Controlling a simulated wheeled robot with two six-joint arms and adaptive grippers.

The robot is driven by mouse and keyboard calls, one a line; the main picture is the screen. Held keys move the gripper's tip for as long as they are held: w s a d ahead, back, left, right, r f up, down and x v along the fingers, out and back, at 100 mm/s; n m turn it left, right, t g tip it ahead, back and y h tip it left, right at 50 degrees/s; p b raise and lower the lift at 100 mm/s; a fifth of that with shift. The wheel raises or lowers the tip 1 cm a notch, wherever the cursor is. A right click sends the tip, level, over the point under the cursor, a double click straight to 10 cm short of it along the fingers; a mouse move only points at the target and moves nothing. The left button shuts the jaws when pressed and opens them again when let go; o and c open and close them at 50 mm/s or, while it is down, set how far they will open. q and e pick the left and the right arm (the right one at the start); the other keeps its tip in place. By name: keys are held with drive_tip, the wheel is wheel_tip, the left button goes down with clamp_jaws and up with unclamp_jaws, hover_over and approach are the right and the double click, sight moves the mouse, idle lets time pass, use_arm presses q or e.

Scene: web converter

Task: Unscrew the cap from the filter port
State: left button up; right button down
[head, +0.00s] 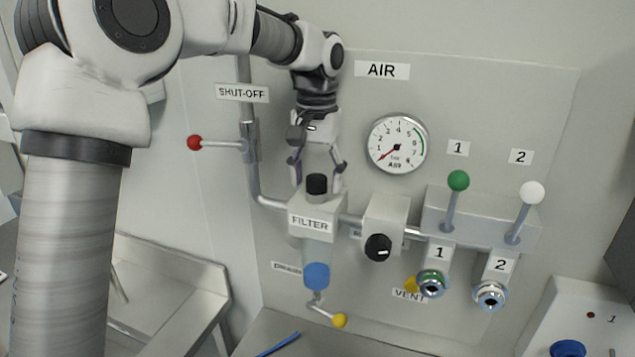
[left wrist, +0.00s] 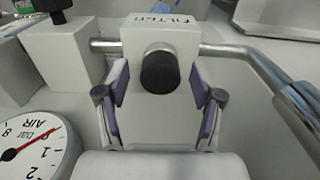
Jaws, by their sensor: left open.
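The black ribbed cap (head: 316,186) sits upright on top of the white filter block (head: 313,211) labelled FILTER. In the left wrist view the cap (left wrist: 160,72) shows end-on, on the face of the filter block (left wrist: 150,38). My left gripper (head: 317,176) points down over the cap, with its fingers spread to either side. In the left wrist view the open fingers (left wrist: 160,95) stand left and right of the cap with a gap on both sides, apart from it. My right gripper is in neither view.
A pipe (head: 268,200) enters the filter block from the left, below the red-knobbed shut-off lever (head: 215,143). The regulator block (head: 386,222) and the gauge (head: 397,143) stand to the right.

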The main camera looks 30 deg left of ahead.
use_arm(q)
drive_tip(key=shift+w+f, duration=0.1)
clamp_jaws()
drive_tip(key=shift+r+n+p, duration=0.2)
drive_tip(key=shift+n+p, duration=0.25)
drive_tip(key=shift+n, duration=0.35)
drive_tip(key=shift+f+n, duration=0.2)
drive_tip(key=shift+n, duration=1)
drive_tip(key=n, duration=0.4)
